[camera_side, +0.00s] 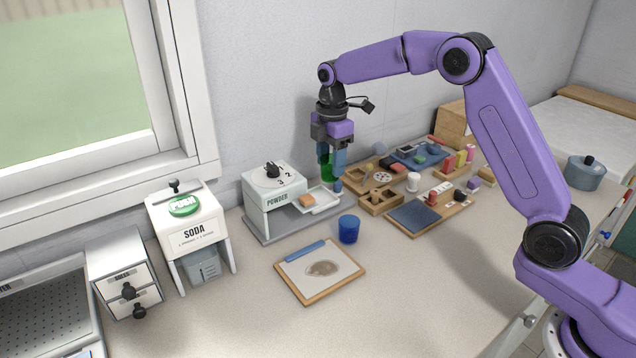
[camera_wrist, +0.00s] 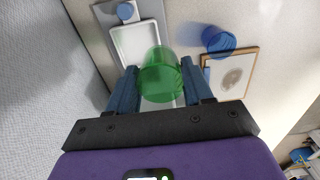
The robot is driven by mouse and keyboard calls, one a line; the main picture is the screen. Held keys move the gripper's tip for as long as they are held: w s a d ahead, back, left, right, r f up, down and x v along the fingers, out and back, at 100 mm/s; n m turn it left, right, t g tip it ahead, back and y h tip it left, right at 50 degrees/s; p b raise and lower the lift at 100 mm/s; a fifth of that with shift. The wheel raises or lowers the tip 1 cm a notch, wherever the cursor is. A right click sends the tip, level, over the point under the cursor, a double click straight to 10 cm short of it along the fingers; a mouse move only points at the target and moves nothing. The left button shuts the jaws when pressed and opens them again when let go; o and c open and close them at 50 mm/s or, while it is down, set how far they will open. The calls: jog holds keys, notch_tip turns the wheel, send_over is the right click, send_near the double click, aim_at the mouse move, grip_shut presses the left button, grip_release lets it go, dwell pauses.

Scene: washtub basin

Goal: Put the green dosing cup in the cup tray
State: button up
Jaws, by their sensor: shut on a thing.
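My gripper (camera_side: 331,170) is shut on the green dosing cup (camera_side: 326,167), a translucent cup held between its two blue fingers above the counter. In the wrist view the green cup (camera_wrist: 160,76) sits between the fingertips and covers part of a white shallow tray (camera_wrist: 124,45) below. In the side view a white tray (camera_side: 325,204) projects from the powder dispenser (camera_side: 272,198), close below and left of my gripper. I cannot tell whether this is the cup tray. The cup's underside is not clearly visible.
A blue cup (camera_side: 348,229) stands in front of the dispenser, near a clipboard (camera_side: 290,285). Wooden trays with small items (camera_side: 381,200) lie to the right. The soda dispenser (camera_side: 190,235) and a small drawer box (camera_side: 122,272) stand left.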

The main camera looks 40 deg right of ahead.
jog(key=w+f, duration=0.2)
jog(key=f, duration=0.1)
jog(key=w+f, duration=0.2)
jog(key=shift+w+a+f, duration=0.1)
jog(key=shift+a+f, duration=0.05)
jog(key=shift+a, duration=0.15)
jog(key=shift+f, duration=1.55)
jog(key=shift+f, duration=0.1)
jog(key=o, duration=1)
notch_tip(320, 180, up, 12)
